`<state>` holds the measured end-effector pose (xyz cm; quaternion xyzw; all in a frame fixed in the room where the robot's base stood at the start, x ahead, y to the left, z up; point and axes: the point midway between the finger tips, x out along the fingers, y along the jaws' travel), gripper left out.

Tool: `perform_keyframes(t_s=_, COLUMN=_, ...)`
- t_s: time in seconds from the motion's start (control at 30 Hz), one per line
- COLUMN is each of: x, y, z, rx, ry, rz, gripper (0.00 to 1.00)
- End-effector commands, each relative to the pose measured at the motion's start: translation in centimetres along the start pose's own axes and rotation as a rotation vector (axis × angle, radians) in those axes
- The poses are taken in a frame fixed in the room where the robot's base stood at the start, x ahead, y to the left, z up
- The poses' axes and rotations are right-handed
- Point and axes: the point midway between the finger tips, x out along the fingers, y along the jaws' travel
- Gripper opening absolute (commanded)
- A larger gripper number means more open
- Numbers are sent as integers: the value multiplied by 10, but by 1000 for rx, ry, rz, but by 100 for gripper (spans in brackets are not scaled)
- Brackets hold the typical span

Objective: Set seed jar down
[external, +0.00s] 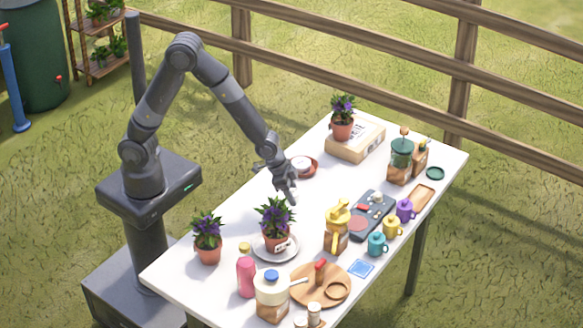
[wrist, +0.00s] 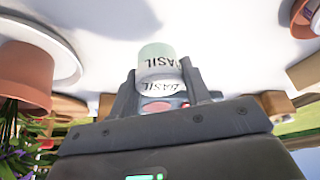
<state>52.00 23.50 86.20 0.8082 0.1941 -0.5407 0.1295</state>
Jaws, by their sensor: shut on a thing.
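In the wrist view, the seed jar (wrist: 158,60) is a pale green-white cylinder with "BASIL" lettering. It sits between the two fingers of my gripper (wrist: 164,92), which is shut on it. The white table top (wrist: 110,45) lies beyond it; I cannot tell whether the jar touches it. In the external view my gripper (external: 287,188) is low over the middle of the table (external: 225,215), between a potted plant and a terracotta saucer. The held jar does not show clearly there.
A potted purple plant (external: 276,240) on a plate stands just in front of the gripper. The terracotta saucer (external: 314,173), with a pale item at it, is just behind. Bare table lies left.

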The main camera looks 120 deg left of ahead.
Motion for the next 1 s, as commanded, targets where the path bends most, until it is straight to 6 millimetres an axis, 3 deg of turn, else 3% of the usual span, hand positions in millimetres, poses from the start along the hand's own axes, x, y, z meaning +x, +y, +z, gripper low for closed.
perform_keyframes(t_s=0.23, x=11, y=-5, z=1, rx=0, ry=0, rz=0, gripper=21)
perform_keyframes(t_s=0.5, x=41, y=-4, z=14, rx=0, ry=-2, rz=1, gripper=21)
perform_keyframes(t_s=0.87, x=44, y=-4, z=15, rx=0, ry=1, rz=0, gripper=21)
perform_keyframes(t_s=0.9, x=44, y=-4, z=15, rx=0, ry=1, rz=0, gripper=46)
perform_keyframes(t_s=1.0, x=44, y=-4, z=15, rx=0, ry=1, rz=0, gripper=54)
